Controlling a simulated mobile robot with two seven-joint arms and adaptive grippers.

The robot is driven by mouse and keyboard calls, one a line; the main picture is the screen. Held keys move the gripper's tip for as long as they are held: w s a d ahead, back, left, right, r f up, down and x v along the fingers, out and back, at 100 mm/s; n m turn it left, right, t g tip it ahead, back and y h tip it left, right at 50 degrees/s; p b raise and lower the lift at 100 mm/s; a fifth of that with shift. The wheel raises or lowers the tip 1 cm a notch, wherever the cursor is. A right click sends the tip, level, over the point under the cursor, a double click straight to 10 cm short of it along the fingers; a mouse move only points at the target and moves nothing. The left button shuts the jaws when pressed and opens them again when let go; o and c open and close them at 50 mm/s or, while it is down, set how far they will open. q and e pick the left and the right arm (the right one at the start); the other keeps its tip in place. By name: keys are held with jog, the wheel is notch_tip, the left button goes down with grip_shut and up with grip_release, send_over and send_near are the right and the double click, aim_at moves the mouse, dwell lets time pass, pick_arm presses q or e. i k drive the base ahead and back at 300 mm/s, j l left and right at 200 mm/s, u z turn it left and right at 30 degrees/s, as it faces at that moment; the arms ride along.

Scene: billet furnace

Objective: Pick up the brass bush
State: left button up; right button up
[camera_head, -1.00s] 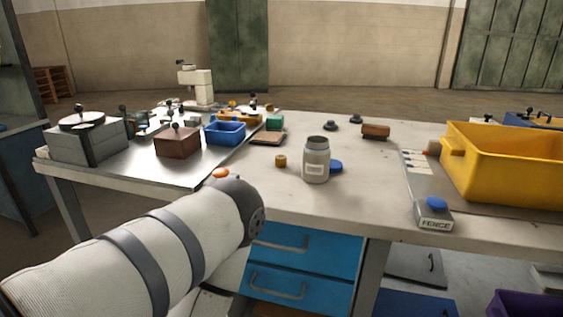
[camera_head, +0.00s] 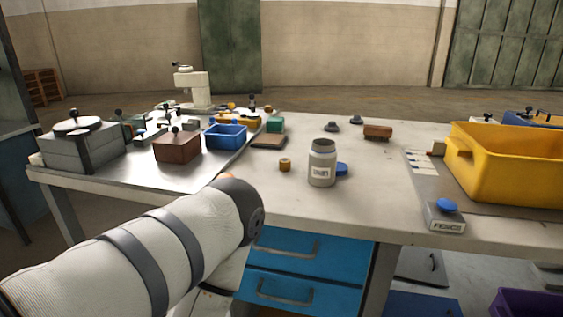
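A small brass-coloured cylinder (camera_head: 285,165), which looks like the brass bush, stands on the pale bench top (camera_head: 380,205), left of a grey jar. My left arm comes in from the lower left and its bent part covers the bench's front edge. My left gripper is not in view; the arm hides what lies behind it. My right gripper is not in view either. Nothing touches the brass bush.
The open grey jar (camera_head: 321,163) stands close to the right of the bush, with a blue lid (camera_head: 342,169) beside it. A blue bin (camera_head: 225,135) and brown block (camera_head: 177,146) are to the left. A yellow crate (camera_head: 505,165) stands right. Bench space between jar and crate is clear.

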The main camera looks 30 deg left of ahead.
aim_at(284, 164)
jog(key=j+z, duration=0.1)
jog(key=j, duration=0.4)
jog(key=j+z, duration=0.1)
jog(key=j, duration=0.35)
jog(key=k+j+z, duration=0.1)
jog(key=j, duration=0.4)
jog(key=j+z, duration=0.15)
jog(key=j, duration=0.3)
jog(key=k+j+z, duration=0.1)
jog(key=j, duration=0.4)
jog(key=k+j+z, duration=0.1)
jog(key=j, duration=0.35)
jog(key=k, duration=0.1)
